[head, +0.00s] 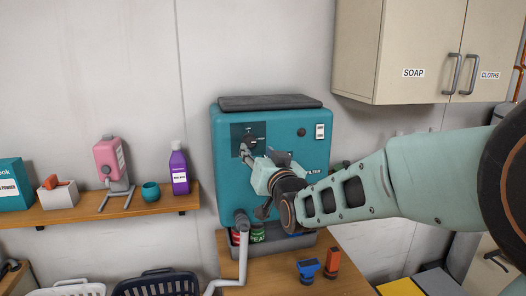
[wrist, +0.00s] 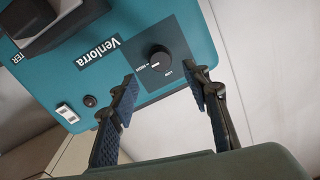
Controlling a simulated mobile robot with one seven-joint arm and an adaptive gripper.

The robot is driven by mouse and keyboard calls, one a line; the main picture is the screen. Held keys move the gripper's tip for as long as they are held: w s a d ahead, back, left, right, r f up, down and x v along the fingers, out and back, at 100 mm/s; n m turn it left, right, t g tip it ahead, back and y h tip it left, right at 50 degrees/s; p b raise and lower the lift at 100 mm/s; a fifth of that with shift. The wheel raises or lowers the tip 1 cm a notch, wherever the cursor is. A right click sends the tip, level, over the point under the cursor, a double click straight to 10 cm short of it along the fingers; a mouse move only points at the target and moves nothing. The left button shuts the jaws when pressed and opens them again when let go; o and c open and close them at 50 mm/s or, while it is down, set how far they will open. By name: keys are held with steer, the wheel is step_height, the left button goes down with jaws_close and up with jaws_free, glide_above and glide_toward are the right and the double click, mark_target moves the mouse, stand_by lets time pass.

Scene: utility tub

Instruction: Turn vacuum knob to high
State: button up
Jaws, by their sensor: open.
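The vacuum is a teal box (head: 300,148) on the wall side, with a dark top and a "Venlorra" label in the wrist view. Its round black knob (wrist: 160,60) sits on a dark square panel, with small LOW and HIGH marks beside it. A small white mark shows on the knob's edge; its exact setting is too small to tell. The knob also shows in the head view (head: 250,141), partly crowded by my gripper (head: 250,153). In the wrist view my gripper (wrist: 164,80) is open and empty, its fingertips a little short of the knob, one towards each side.
A white double switch (wrist: 67,113) and a dark round button (wrist: 90,100) share the vacuum's front. A wooden shelf (head: 110,207) with bottles stands left. Cabinets (head: 400,50) hang upper right.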

steer(key=shift+p+v, duration=0.5)
steer(key=shift+v, duration=1.5)
